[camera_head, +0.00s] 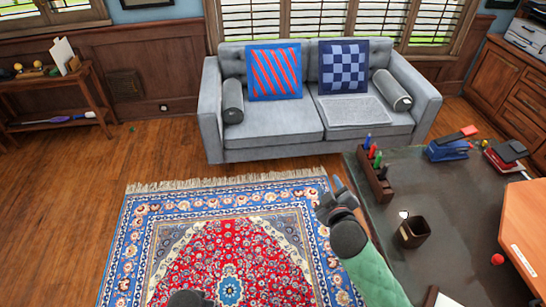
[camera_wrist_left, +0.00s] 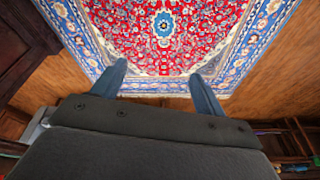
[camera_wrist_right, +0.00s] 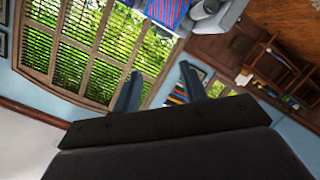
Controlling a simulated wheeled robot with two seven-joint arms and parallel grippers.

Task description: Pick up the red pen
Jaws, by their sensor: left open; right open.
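The red pen (camera_head: 372,151) stands upright in a dark wooden pen holder (camera_head: 375,183) on the desk, among several other pens. My right gripper (camera_head: 339,184) is in front of the desk's left edge in the head view, just left of the holder and apart from it. It is open and empty in the right wrist view (camera_wrist_right: 160,71), facing the window and sofa. My left gripper is open and empty in the left wrist view (camera_wrist_left: 158,71), above the rug. Only a dark part of my left arm shows at the bottom of the head view.
The dark desk (camera_head: 455,205) also holds a dark cup (camera_head: 413,233), a blue stapler (camera_head: 447,150), a red stapler (camera_head: 505,156) and a small red ball (camera_head: 497,259). A grey sofa (camera_head: 270,140) stands behind. The patterned rug (camera_head: 215,245) is clear.

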